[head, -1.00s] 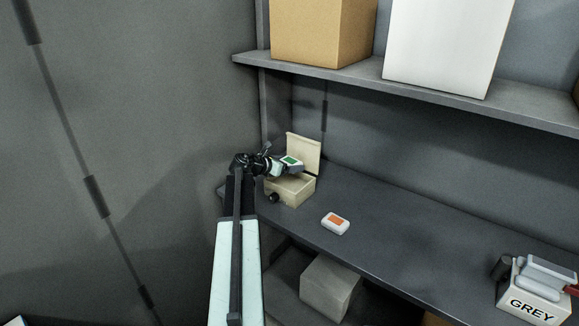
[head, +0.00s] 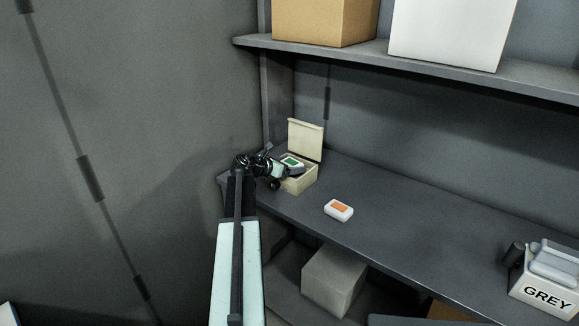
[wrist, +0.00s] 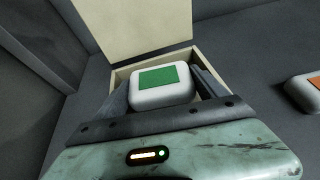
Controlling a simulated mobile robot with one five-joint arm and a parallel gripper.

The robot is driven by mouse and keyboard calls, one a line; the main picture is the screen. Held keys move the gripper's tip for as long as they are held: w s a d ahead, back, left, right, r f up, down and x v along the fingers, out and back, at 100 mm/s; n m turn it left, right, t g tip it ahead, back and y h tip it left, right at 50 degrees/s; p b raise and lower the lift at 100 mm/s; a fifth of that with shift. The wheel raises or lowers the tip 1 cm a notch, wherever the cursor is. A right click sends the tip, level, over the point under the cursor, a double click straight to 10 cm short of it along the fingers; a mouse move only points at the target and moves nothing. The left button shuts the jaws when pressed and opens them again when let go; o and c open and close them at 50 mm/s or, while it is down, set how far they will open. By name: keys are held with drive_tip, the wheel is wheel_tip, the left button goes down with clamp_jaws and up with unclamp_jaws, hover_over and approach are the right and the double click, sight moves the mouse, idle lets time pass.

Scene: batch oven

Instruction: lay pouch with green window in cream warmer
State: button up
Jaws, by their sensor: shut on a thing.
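The white pouch with the green window (wrist: 160,86) is between the two fingers of my gripper (wrist: 163,92) in the wrist view. My gripper is shut on it. The cream warmer (head: 302,184) stands at the left end of the dark counter with its lid (head: 305,140) raised. In the head view the pouch (head: 292,162) is at the mouth of the warmer. In the wrist view the warmer's rim (wrist: 121,77) shows around and behind the pouch. I cannot tell whether the pouch touches the warmer's floor.
A white pouch with an orange window (head: 339,210) lies on the counter right of the warmer. A box marked GREY (head: 545,293) stands far right with grey things on top. A shelf (head: 400,66) with boxes hangs above. The counter's middle is clear.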

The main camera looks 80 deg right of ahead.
drive_tip(key=shift+f+b, duration=0.6)
drive_tip(key=shift+b, duration=0.05)
drive_tip(key=o, duration=1.3)
drive_tip(key=shift+r, duration=0.1)
